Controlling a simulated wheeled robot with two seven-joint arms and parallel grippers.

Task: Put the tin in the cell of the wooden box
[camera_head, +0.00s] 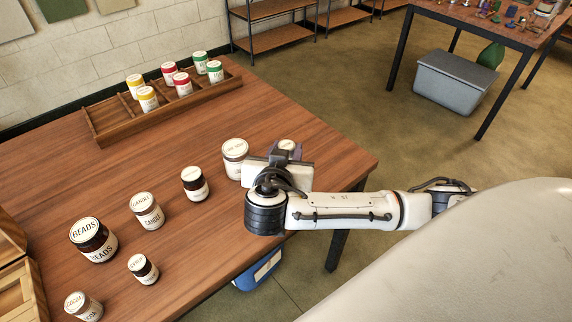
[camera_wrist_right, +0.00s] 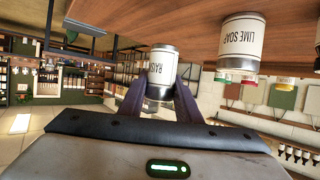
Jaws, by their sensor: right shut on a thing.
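My right gripper (camera_head: 286,150) is shut on a small tin with a white lid (camera_head: 287,145), near the table's right edge. In the right wrist view, which is upside down, the held tin (camera_wrist_right: 162,68) has a pale label reading "RAISI…", with the gripper fingers (camera_wrist_right: 160,100) on either side. Whether it touches the table is unclear. The long wooden box (camera_head: 107,131) lies at the table's far left edge. It holds tins with yellow, red and green lids; a stretch at its near left end looks empty. My left gripper is not in view.
A larger "LIME SOAP" tin (camera_wrist_right: 240,45) stands close to the held one; it also shows in the head view (camera_head: 235,158). Several labelled jars, including the beads jar (camera_head: 93,240), stand along the table. Another wooden box (camera_head: 18,280) is at the left edge. The table's middle is clear.

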